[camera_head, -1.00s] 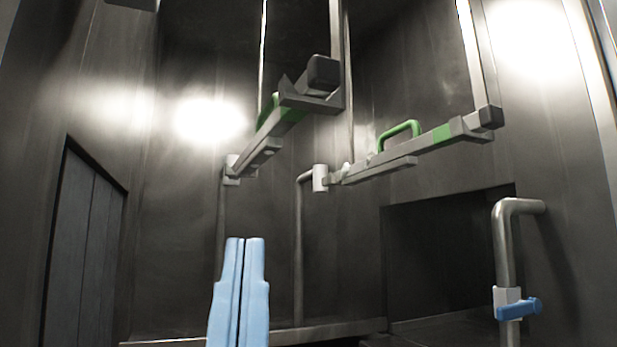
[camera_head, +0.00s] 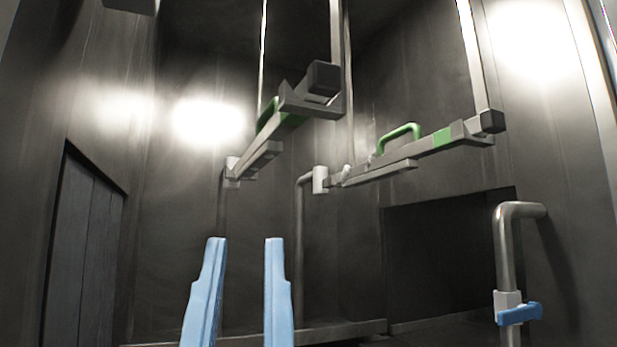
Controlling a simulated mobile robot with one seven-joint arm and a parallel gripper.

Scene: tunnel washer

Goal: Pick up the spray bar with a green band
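Two grey spray bars hang inside the washer, each with a green band and a green handle. The right spray bar (camera_head: 412,152) runs from a white pipe joint up to a dark end cap at the right, its green band near that end. The left spray bar (camera_head: 270,138) points toward me, with a dark cap at its near end; its green band is partly hidden under the near bracket. My gripper (camera_head: 245,240) has blue fingers, is open and empty, and shows low in the picture, below and apart from both bars.
A pipe with a blue valve handle (camera_head: 519,313) stands at the lower right. A dark opening (camera_head: 450,255) is in the right wall. Thin vertical hanger rods (camera_head: 473,60) come down to the bars. A panelled recess (camera_head: 82,250) is at the left. The space between my fingers and the bars looks clear.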

